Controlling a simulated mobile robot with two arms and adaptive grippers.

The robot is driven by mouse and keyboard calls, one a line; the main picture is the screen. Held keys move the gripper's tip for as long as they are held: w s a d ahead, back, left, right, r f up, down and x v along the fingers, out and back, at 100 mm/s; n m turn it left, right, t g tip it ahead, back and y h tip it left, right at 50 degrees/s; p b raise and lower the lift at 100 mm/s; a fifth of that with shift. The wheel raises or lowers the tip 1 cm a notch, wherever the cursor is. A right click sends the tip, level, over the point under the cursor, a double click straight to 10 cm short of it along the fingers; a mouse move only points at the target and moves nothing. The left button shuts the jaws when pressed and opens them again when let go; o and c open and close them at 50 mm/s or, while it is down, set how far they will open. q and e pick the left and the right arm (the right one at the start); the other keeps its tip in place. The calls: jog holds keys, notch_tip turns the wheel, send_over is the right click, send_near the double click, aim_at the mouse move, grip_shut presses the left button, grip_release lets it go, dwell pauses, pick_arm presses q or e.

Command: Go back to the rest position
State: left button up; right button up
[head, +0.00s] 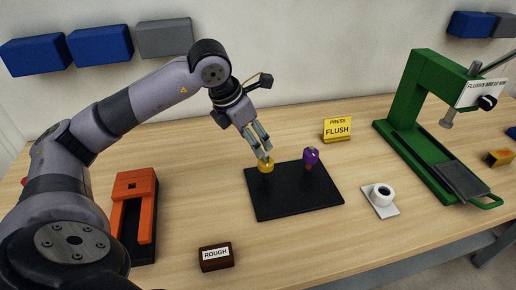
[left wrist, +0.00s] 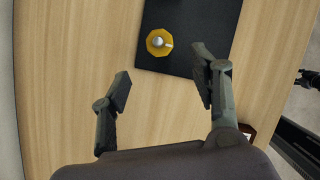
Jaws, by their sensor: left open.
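My left gripper (head: 262,147) is above the far left part of the black mat (head: 300,205) in the head view. In the left wrist view its two fingers (left wrist: 160,84) stand wide apart with nothing between them. A yellow object (head: 265,167) stands on the mat just below the fingertips. It also shows in the left wrist view as a yellow many-sided piece (left wrist: 152,47) with a grey top, beyond the fingertips. My right gripper is not clearly seen; a dark arm part shows at the right edge of the left wrist view.
A purple piece (head: 311,157) stands on the mat. Around it are a yellow "PRESS FLUSH" sign (head: 338,129), a green press (head: 430,150), a white ring-shaped part (head: 381,196), an orange fixture (head: 134,190) and a "ROUGH" block (head: 215,257). Bare table lies in front of the mat.

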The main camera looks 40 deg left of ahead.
pick_arm(q)
jog(key=shift+s+a+r, duration=0.1)
jog(key=shift+s+r, duration=0.15)
jog(key=shift+r, duration=0.4)
jog(key=shift+r, duration=0.1)
